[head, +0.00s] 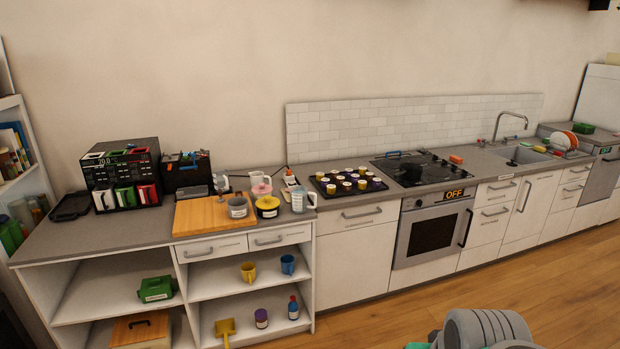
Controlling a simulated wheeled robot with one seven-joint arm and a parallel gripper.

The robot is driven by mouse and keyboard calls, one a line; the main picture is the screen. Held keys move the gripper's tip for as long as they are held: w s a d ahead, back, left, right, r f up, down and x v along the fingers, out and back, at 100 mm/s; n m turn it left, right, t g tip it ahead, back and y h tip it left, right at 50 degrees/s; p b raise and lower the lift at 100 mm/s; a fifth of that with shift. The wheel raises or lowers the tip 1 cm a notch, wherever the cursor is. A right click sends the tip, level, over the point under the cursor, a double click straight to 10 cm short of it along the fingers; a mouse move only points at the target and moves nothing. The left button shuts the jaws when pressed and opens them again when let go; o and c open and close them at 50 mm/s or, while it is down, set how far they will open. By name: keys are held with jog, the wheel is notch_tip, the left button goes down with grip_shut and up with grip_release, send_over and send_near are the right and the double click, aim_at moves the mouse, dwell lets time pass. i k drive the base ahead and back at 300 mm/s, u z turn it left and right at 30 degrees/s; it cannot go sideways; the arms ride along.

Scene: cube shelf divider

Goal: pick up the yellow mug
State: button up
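The yellow mug (248,271) stands on the upper open shelf (215,288) of the white cabinet at the left, under the drawers. A blue mug (288,264) stands on the same shelf to its right, apart from it. A grey rounded part of my own arm shows at the bottom right edge, far from the mug. My gripper's fingers are not in view.
The shelf below holds a yellow scoop-like thing (226,328), a dark jar (261,318) and a blue bottle (293,307). A green box (156,289) sits in the left compartment. The counter above is crowded. The wooden floor (560,275) at the right is clear.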

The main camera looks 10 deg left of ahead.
aim_at(248, 269)
jog(key=i, duration=3.7)
jog(key=u, duration=4.7)
